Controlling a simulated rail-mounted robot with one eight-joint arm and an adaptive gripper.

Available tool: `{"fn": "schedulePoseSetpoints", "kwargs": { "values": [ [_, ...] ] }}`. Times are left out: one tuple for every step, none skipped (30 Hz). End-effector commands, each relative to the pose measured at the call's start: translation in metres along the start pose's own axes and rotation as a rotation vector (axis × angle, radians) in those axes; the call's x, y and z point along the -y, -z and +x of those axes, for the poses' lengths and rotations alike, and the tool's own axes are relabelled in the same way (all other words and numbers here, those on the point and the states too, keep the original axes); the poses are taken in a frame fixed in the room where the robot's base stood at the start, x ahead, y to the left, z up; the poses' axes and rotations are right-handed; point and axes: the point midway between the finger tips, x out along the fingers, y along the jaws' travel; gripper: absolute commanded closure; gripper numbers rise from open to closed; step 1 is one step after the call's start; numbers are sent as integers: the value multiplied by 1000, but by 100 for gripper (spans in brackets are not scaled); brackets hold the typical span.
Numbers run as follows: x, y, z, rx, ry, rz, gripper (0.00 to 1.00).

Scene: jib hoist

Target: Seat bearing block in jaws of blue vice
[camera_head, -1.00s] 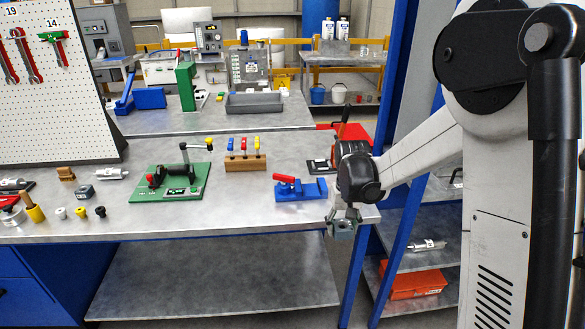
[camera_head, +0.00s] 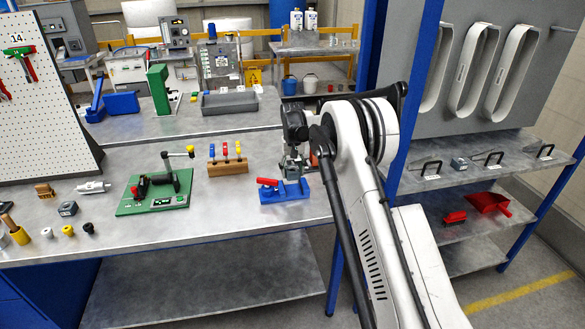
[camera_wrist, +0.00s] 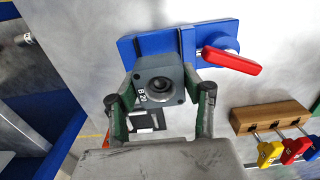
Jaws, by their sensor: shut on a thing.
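The blue vice (camera_head: 287,194) with its red handle (camera_head: 267,182) lies on the bench near the front right corner. It also fills the top of the wrist view (camera_wrist: 150,45), with the red handle (camera_wrist: 232,61) to the right. My gripper (camera_wrist: 163,84) is shut on the grey bearing block (camera_wrist: 172,76), whose round bore and label face the wrist camera. The block overlaps the vice's near edge in that view. In the head view, my gripper (camera_head: 292,164) is at the vice's back right; whether the block touches the vice I cannot tell.
A wooden holder (camera_head: 228,166) with coloured handles and a green fixture (camera_head: 150,195) stand left of the vice. Another grey block (camera_head: 68,208) lies farther left. A blue post (camera_head: 350,130) of the shelf rack rises just right of the bench. Bare bench lies in front of the holder.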

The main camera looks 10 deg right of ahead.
Motion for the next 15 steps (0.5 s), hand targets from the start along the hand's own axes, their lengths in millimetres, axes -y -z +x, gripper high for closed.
{"fn": "schedulePoseSetpoints", "kwargs": {
  "values": [
    [0, 2, 0, 0, 0, 0, 100],
    [0, 3, 0, 0, 0, 0, 100],
    [0, 4, 1, 0, 0, 0, 100],
    [0, 4, 1, 0, 0, 0, 100],
    [0, 4, 2, 0, 0, 0, 100],
    [0, 4, 3, 0, 0, 0, 100],
    [0, 4, 4, 0, 0, 0, 100],
    [0, 4, 6, 0, 0, 0, 100],
    [0, 4, 7, 0, 0, 0, 100],
    [0, 4, 9, 0, 0, 0, 100],
    [0, 4, 11, 0, 0, 0, 100],
    [0, 4, 13, 0, 0, 0, 100],
    [0, 4, 15, 0, 0, 0, 100],
    [0, 4, 17, 0, 0, 0, 100],
    [0, 4, 20, 0, 0, 0, 100]
  ]
}}
